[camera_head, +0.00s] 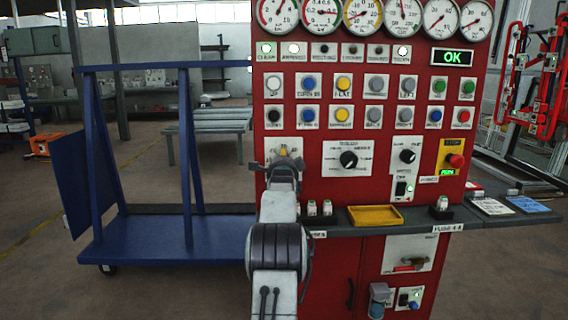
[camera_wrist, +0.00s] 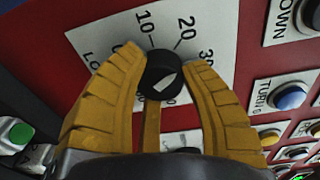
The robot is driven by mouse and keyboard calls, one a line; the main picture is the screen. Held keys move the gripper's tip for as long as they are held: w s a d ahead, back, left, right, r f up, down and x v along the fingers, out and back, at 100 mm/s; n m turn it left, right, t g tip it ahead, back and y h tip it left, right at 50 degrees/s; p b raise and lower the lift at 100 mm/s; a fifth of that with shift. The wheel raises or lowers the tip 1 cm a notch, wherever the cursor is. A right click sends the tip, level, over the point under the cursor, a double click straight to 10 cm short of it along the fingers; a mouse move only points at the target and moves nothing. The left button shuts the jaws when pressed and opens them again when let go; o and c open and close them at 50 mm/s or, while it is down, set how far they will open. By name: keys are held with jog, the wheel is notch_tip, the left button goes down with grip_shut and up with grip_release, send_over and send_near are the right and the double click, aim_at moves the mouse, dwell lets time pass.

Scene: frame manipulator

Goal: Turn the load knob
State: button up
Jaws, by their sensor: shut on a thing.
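The load knob (camera_wrist: 160,76) is black with a white pointer mark. In the head view my gripper (camera_head: 285,158) is in front of the dial plate at the panel's left side and hides the knob.
The red panel (camera_head: 310,185) carries other black knobs (camera_head: 348,159), rows of coloured buttons, and gauges on top. A red stop button (camera_head: 455,160) is at the right. A ledge (camera_head: 400,220) with a yellow tray (camera_head: 375,216) juts out below. A blue cart (camera_head: 150,240) stands left.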

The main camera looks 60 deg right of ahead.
jog(key=shift+r+m, duration=0.25)
jog(key=shift+m, duration=0.35)
jog(key=o, duration=0.8)
jog(key=shift+w, duration=0.1)
jog(key=o, duration=0.4)
jog(key=shift+f, duration=0.2)
jog(key=shift+v, duration=6)
